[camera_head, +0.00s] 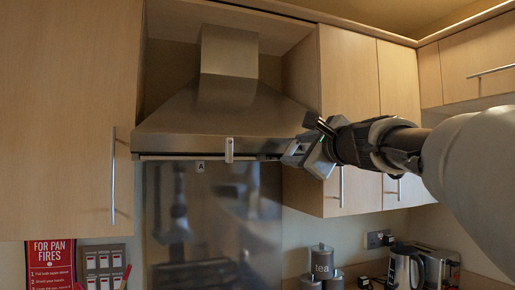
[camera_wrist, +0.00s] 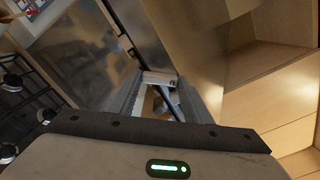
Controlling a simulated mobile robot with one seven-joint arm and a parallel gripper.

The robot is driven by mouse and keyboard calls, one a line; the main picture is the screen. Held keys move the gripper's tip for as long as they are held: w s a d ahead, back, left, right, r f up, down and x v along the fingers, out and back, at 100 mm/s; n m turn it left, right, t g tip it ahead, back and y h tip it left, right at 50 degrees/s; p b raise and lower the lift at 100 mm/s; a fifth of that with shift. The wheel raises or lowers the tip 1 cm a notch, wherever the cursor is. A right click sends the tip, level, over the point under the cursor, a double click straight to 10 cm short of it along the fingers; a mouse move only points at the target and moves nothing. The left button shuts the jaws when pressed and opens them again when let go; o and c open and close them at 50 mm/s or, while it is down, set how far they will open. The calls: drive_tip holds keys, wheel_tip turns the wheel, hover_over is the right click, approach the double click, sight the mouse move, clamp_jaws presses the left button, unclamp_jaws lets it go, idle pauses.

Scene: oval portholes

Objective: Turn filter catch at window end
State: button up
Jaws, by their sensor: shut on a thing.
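A steel cooker hood (camera_head: 215,115) hangs between the wall cupboards. A pale catch (camera_head: 229,149) hangs upright on its front lower edge, left of my gripper and apart from it. My gripper (camera_head: 292,151) is at the right end of that edge, shut on a catch that its fingers hide in the head view. In the wrist view my gripper (camera_wrist: 160,98) has a small pale catch (camera_wrist: 158,77) between its fingertips. How far this catch is turned is hard to tell. No window shows in either view.
A small "A" label (camera_head: 200,166) sits below the hood edge. A right cupboard (camera_head: 350,110) stands close beside my gripper. Below are a tea canister (camera_head: 322,262), a kettle (camera_head: 405,268) and, in the wrist view, a gas hob (camera_wrist: 25,100). Space before the splashback (camera_head: 215,220) is clear.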

drive_tip(key=shift+r, duration=0.1)
idle(0.3)
drive_tip(key=o, duration=1.1)
drive_tip(key=shift+c, duration=0.2)
